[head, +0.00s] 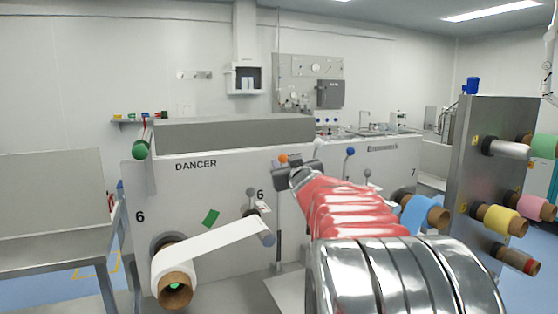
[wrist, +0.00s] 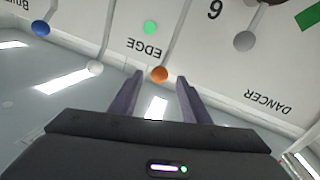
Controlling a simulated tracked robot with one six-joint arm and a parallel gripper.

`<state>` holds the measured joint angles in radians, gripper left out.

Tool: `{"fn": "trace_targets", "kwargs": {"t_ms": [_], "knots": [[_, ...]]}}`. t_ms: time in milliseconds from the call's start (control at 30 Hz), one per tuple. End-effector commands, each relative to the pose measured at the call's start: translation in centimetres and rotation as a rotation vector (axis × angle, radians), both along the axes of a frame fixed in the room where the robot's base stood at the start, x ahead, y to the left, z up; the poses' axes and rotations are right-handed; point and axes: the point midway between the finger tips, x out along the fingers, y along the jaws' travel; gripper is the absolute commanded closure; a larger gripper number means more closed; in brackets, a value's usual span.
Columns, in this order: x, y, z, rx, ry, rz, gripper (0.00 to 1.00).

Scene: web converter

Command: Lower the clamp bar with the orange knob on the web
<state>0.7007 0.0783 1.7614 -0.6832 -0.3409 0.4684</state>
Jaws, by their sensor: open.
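The orange knob (head: 283,158) shows just above my gripper (head: 291,172) in the head view, at the machine's front panel. In the wrist view the orange knob (wrist: 159,74) lies in line with the gap between my two fingertips (wrist: 159,76). My gripper is open with nothing between its fingers; I cannot tell the exact distance to the knob. The white web (head: 215,244) runs from a roll (head: 174,276) at lower left up to a roller. The clamp bar itself is not clearly seen; my arm covers part of the panel.
Other knobs stand close by: a blue one (head: 350,151), a white one (head: 318,143) and a grey one (head: 250,191). A rack of coloured rolls (head: 487,180) stands at right, a steel table (head: 55,245) at left.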

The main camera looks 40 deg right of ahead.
Motion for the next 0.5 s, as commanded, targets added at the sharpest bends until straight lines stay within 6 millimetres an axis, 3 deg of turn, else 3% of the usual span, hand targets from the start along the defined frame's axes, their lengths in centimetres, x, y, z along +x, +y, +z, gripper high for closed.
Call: {"fn": "trace_targets", "kwargs": {"t_ms": [500], "knots": [[4.3, -2.3, 0.0, 0.000, 0.000, 0.000, 0.57]]}}
